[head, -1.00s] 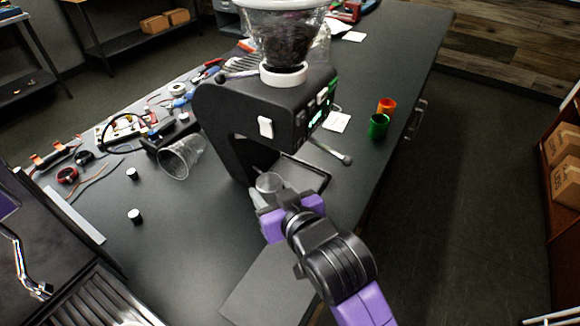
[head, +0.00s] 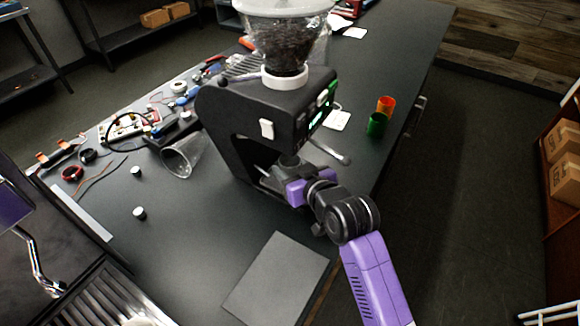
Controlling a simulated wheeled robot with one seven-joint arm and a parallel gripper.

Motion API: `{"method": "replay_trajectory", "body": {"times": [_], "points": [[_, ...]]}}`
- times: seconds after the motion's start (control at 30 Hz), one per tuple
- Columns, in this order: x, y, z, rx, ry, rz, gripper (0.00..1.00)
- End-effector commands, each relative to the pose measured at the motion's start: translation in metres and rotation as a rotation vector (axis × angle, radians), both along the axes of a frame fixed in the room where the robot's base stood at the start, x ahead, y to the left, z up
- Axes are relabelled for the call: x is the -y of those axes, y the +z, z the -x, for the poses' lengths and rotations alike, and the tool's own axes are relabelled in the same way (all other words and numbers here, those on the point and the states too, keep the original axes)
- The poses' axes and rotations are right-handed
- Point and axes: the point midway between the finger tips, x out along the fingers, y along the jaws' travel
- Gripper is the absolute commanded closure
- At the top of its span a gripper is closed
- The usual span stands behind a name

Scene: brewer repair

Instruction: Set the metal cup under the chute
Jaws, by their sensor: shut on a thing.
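The black coffee grinder (head: 225,113) stands on the dark bench, with a clear hopper of beans (head: 285,50) on top. My gripper (head: 281,174) reaches into the open space at the grinder's front, low above its base. It is shut on the metal cup (head: 289,160), a small grey cup only partly visible. The cup is under the grinder's overhanging head. The chute is hidden beneath that head, so I cannot tell how exactly the cup lines up with it or whether the cup touches the base.
A green cup (head: 377,125) and an orange cup (head: 386,105) stand near the bench's right edge. A clear tipped container (head: 184,157) lies left of the grinder, near wires and tools. A grey flat plate (head: 276,279) lies in front. A metal-handled tool (head: 330,152) sticks out beside the grinder.

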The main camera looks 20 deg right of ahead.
Motion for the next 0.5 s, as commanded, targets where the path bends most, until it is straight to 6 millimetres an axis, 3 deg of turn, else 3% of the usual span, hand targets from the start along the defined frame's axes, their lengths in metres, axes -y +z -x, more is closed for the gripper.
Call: {"method": "replay_trajectory", "body": {"times": [0.27, 0.3, 0.5], "points": [[-0.0001, -0.0035, 0.0, 0.0, 0.0, 0.0, 0.95], [-0.0001, -0.0023, 0.0001, 0.0, 0.0, 0.001, 0.46], [-0.0001, -0.0021, 0.0001, 0.0, 0.0, 0.001, 0.45]]}}
